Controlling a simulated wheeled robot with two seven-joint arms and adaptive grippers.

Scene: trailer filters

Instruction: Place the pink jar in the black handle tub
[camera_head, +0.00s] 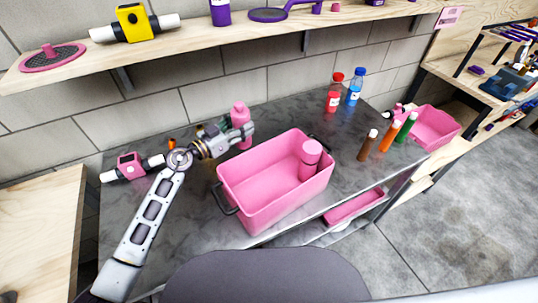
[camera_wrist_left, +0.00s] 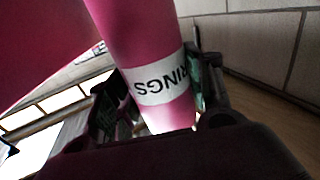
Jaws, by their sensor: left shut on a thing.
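A pink jar (camera_head: 240,113) with a rounded cap is upright behind the back-left wall of the tub, near the tiled wall. My left gripper (camera_head: 246,131) is shut around its body. In the left wrist view, the fingers of the left gripper (camera_wrist_left: 158,95) flank the jar (camera_wrist_left: 125,38) at its white label, which reads "RINGS". I cannot tell whether its base touches the tabletop. The pink tub (camera_head: 275,204) with black handles stands on the dark counter. Another pink jar (camera_head: 310,152) is inside it, towards the right. My right gripper is out of view.
A red-capped bottle (camera_head: 334,95) and a blue bottle (camera_head: 356,86) stand at the back right. Brown, orange and green tubes (camera_head: 386,137) stand right of the tub. A pink-and-white item (camera_head: 131,165) lies left of my arm. A wooden shelf (camera_head: 210,34) runs above.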

